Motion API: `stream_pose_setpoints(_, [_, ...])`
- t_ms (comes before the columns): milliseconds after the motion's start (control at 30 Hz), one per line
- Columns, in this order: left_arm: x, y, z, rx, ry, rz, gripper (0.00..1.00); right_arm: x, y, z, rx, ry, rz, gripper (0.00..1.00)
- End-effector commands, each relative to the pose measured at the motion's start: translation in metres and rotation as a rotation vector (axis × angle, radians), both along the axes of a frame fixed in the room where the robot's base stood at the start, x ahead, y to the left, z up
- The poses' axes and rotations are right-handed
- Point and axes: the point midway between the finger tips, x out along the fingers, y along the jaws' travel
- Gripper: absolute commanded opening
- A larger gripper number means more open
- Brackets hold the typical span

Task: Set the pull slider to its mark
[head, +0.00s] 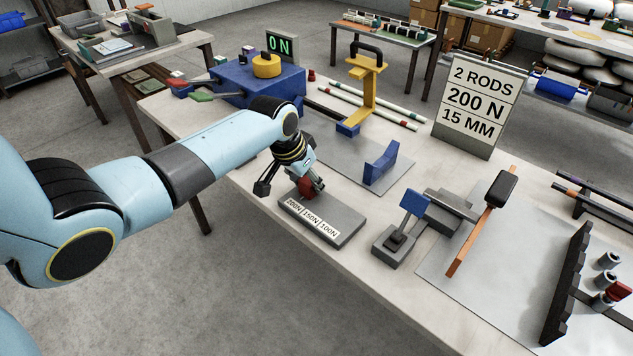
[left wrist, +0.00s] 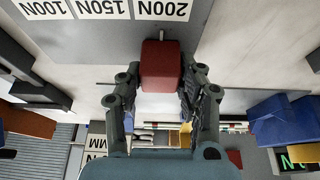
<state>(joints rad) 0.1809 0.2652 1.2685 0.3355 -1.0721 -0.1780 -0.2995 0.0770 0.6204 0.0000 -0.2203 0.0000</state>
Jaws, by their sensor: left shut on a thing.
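The pull slider is a grey block (head: 347,231) on the table with a white strip reading 200N, 150N and 100N. Its red knob (head: 311,189) stands at the 200N end. My left gripper (head: 305,187) is shut on this knob. In the left wrist view the red knob (left wrist: 161,66) sits between the two fingers, beside the 200N label (left wrist: 162,9), and its thin stem meets the block. The sign (head: 479,105) reads 2 RODS, 200 N, 15 MM. My right gripper is in neither view.
A blue machine (head: 232,82) with a display (head: 279,46) reading 0 N stands behind my left arm. A yellow stand (head: 366,85), a blue cradle (head: 381,163) and a grey fixture with a blue plate (head: 413,203) are nearby. Table is bare left of the block.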

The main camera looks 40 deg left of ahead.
Motion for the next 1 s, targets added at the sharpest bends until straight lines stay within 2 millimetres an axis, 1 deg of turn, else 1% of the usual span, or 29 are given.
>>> stream_pose_setpoints(33, [0.001, 0.003, 0.001, 0.008, -0.003, 0.0, 0.0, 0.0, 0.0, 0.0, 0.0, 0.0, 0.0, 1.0])
stream_pose_setpoints(133, [0.001, 0.003, 0.001, 0.009, -0.003, 0.001, 0.0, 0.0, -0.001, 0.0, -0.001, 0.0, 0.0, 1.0])
stream_pose_setpoints(167, [0.001, 0.004, 0.001, 0.01, -0.003, 0.0, 0.39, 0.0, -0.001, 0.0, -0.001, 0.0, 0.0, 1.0])
stream_pose_setpoints(300, [0.001, 0.003, 0.001, 0.008, -0.003, 0.0, 0.57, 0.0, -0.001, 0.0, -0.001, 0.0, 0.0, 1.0])
stream_pose_setpoints(333, [0.001, 0.003, 0.001, 0.008, -0.003, 0.0, 0.6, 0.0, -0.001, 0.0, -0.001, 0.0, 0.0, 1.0])
stream_pose_setpoints(500, [0.001, 0.002, 0.001, 0.007, -0.003, 0.0, 0.6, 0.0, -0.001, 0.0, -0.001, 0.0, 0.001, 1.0])
stream_pose_setpoints(567, [0.001, 0.002, 0.001, 0.007, -0.003, 0.0, 0.6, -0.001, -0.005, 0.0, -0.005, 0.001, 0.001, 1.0])
stream_pose_setpoints(667, [0.0, 0.002, 0.005, 0.006, -0.005, 0.0, 0.6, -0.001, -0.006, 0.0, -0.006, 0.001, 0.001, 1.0])
stream_pose_setpoints(767, [-0.004, 0.003, 0.015, 0.008, -0.005, -0.001, 0.6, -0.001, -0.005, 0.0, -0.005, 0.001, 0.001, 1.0])
stream_pose_setpoints(833, [-0.009, 0.004, 0.026, 0.009, -0.005, -0.002, 0.6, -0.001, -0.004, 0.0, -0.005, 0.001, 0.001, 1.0])
stream_pose_setpoints(1000, [-0.024, 0.005, 0.062, 0.009, -0.006, -0.002, 0.6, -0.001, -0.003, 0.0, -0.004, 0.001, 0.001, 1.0])
